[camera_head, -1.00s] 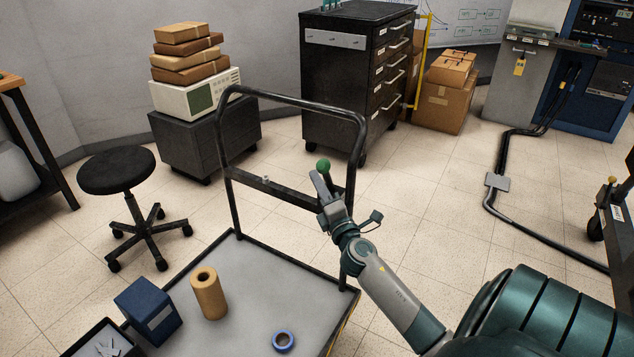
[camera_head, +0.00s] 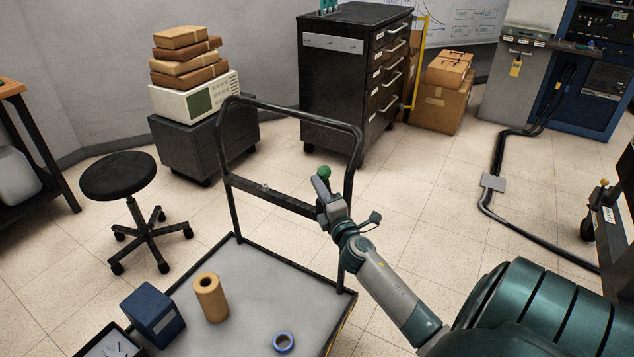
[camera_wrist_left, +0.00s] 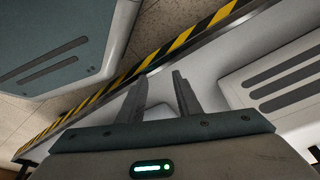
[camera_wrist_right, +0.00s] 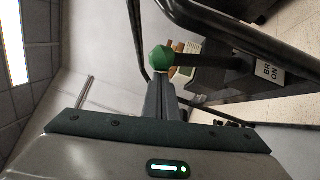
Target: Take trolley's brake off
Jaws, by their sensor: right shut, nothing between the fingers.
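The trolley (camera_head: 260,276) has a grey deck and a black tube handle (camera_head: 290,110). A green ball knob (camera_head: 323,172) sits at the end of a dark lever by the handle's right side; the knob (camera_wrist_right: 160,57) and lever (camera_wrist_right: 208,61) show in the right wrist view. My right gripper (camera_head: 322,188) is shut and empty, its fingertips (camera_wrist_right: 161,80) right at the knob; I cannot tell whether they touch. A white label (camera_wrist_right: 269,72) by the lever partly reads "BR" and "ON". My left gripper (camera_wrist_left: 157,80) is open and empty, seen only in its wrist view.
On the deck are a blue box (camera_head: 152,314), a tan roll (camera_head: 211,297), a blue ring (camera_head: 283,342) and a dark tray (camera_head: 110,343). A stool (camera_head: 118,177) stands left. A black drawer cabinet (camera_head: 345,85) stands behind. Floor cables (camera_head: 492,183) run at right.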

